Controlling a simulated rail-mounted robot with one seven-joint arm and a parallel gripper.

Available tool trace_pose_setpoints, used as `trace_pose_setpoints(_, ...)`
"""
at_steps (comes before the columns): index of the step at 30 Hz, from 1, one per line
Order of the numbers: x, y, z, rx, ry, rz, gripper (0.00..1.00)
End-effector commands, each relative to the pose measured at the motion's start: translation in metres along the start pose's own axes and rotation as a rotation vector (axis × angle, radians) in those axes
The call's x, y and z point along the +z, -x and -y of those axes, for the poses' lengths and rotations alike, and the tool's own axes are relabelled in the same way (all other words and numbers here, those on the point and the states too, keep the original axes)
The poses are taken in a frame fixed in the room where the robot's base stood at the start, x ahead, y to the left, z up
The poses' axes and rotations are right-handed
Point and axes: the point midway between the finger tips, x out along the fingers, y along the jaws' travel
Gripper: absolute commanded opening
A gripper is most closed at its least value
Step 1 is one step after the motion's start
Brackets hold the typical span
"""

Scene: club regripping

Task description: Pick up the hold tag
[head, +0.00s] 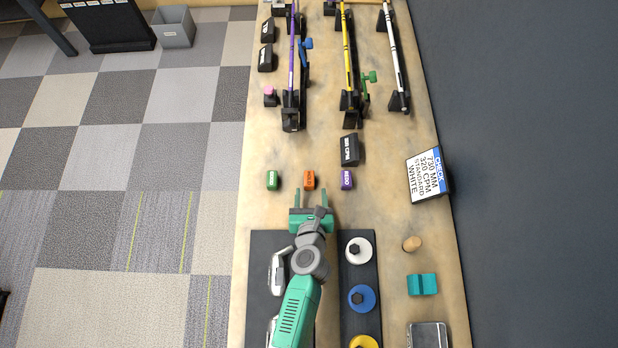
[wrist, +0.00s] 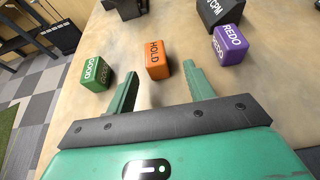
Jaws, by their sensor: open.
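The hold tag (head: 309,180) is a small orange block lettered HOLD, standing on the bench between the green and purple tags. In the wrist view the hold tag (wrist: 158,60) lies just beyond the fingertips, roughly between their lines. My gripper (head: 311,194) is open and empty, its green fingers pointing at the tag from the near side. In the wrist view both fingers of my gripper (wrist: 161,76) show, spread apart, with bare bench between them.
A green GOOD tag (head: 273,180) stands left of the hold tag and a purple REDO tag (head: 346,180) right. A black CPM block (head: 349,150) sits beyond. Clubs rest on stands (head: 291,118) farther back. A sign (head: 428,174) stands at the right edge.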

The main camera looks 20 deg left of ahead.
Motion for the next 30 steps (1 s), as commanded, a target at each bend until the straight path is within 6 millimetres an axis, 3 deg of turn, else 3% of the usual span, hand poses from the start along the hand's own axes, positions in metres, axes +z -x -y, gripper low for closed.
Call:
trace_pose_setpoints(11,0.003,-0.029,-0.001,0.001,0.006,0.003,0.53)
trace_pose_setpoints(21,0.009,-0.078,-0.005,0.001,0.008,0.004,0.53)
trace_pose_setpoints(28,0.011,-0.079,-0.005,0.001,0.008,0.003,0.53)
trace_pose_setpoints(30,0.011,-0.079,-0.005,0.001,0.008,0.003,0.41)
